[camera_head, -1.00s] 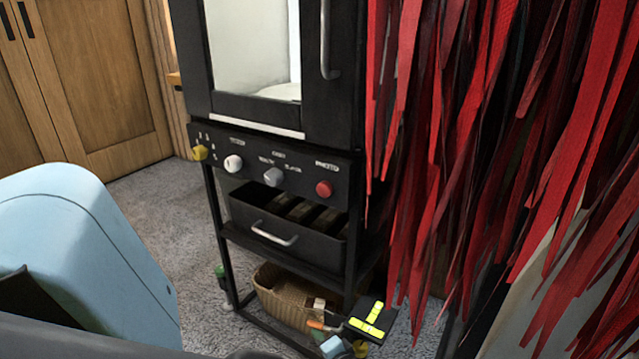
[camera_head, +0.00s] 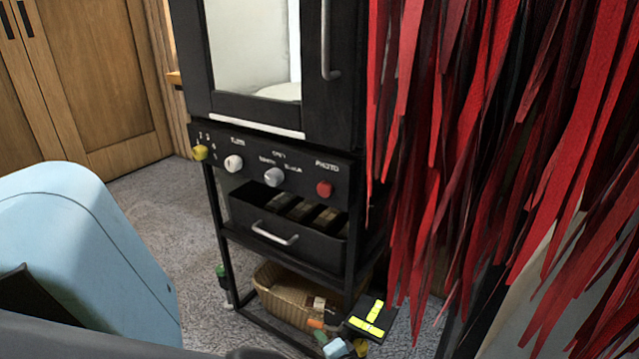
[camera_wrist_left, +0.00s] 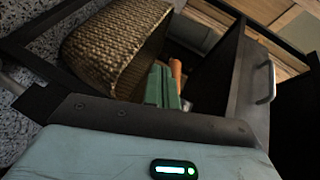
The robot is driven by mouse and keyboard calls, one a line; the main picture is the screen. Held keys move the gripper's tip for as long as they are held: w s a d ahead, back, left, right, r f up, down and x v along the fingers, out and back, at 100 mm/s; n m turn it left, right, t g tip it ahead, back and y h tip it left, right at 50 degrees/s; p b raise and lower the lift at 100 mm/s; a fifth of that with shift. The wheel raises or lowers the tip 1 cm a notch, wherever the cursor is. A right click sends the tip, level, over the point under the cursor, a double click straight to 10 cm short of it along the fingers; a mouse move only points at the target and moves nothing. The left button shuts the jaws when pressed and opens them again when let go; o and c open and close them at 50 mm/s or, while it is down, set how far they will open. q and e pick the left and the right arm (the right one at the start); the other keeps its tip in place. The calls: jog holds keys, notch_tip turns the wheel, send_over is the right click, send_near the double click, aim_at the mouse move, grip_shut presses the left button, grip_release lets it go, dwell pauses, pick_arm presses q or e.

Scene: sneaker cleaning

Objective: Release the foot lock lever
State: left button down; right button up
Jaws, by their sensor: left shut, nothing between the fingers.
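The black cabinet stands on an open frame with a lower rail (camera_head: 275,332). My left gripper (camera_head: 319,337) is low at the front of this frame, small in the head view. Its pale blue hand (camera_head: 334,348) shows at the bottom edge. In the left wrist view its green fingers (camera_wrist_left: 165,88) are together, with nothing seen between them. An orange piece (camera_head: 316,324) is just beyond the fingertips; it also shows in the wrist view (camera_wrist_left: 176,68). I cannot tell whether they touch, or whether this piece is the foot lock lever. My right gripper is not in view.
A wicker basket (camera_head: 277,290) sits inside the frame, close to my fingers in the wrist view (camera_wrist_left: 112,45). A drawer (camera_head: 290,240) is above it. A black part with yellow bars (camera_head: 357,328) is at the right corner. Red strips (camera_head: 480,150) hang at right. Carpet is clear at left.

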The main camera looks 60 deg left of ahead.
pick_arm(q)
jog(key=p+v, duration=0.1)
jog(key=v, duration=0.5)
jog(key=shift+d, duration=0.3)
jog(key=shift+r, duration=0.1)
